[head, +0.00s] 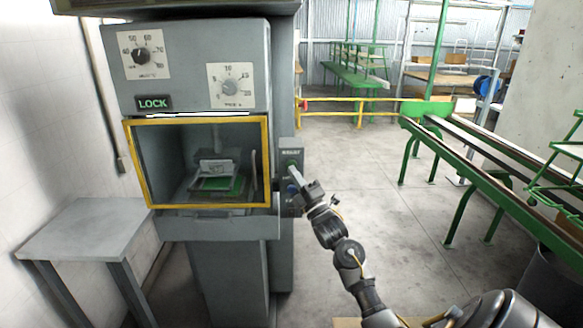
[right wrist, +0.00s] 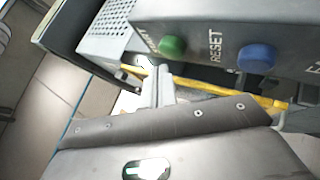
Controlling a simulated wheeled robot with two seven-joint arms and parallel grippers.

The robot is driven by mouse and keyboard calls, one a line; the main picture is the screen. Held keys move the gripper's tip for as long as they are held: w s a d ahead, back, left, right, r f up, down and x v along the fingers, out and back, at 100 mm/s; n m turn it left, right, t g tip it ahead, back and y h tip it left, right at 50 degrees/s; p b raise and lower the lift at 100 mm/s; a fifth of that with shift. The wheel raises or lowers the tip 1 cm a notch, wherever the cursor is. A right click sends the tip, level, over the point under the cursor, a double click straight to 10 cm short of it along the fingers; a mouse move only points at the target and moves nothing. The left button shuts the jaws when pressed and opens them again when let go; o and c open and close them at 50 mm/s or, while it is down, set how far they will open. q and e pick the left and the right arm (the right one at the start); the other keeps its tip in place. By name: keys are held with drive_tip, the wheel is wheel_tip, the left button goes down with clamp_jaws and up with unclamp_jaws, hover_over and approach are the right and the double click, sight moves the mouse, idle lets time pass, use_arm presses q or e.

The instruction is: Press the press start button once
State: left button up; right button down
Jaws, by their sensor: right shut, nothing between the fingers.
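The grey press (head: 195,60) stands on the left in the head view, with a yellow-framed window and a control box (head: 287,150) on its right side. In the right wrist view the box carries a green button (right wrist: 172,46) and a blue button (right wrist: 257,57), with the word RESET between them. Lettering left of the green button is only partly readable. My right gripper (head: 293,171) is shut and empty in front of the box; its fingers also show in the right wrist view (right wrist: 148,68), close to the green button. I cannot tell whether they touch it. My left gripper is out of view.
Inside the press window is a green plate (head: 216,184). A lit LOCK sign (head: 153,103) and two dials are above. A grey side table (head: 85,232) stands at the left. A green-legged conveyor (head: 480,155) runs along the right. The floor between is clear.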

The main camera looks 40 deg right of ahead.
drive_tip(key=shift+w, duration=0.1)
drive_tip(key=shift+w+d, duration=0.25)
drive_tip(key=shift+w+d+b, duration=0.3)
drive_tip(key=shift+w+b, duration=0.05)
drive_tip(key=shift+b, duration=0.2)
idle(0.6)
idle(0.4)
drive_tip(key=shift+s+a+p, duration=0.4)
drive_tip(key=shift+s+a, duration=0.2)
drive_tip(key=shift+s, duration=0.15)
drive_tip(key=s+a+p, duration=0.1)
drive_tip(key=s, duration=0.1)
drive_tip(key=s+a+p, duration=0.1)
drive_tip(key=s+a, duration=0.1)
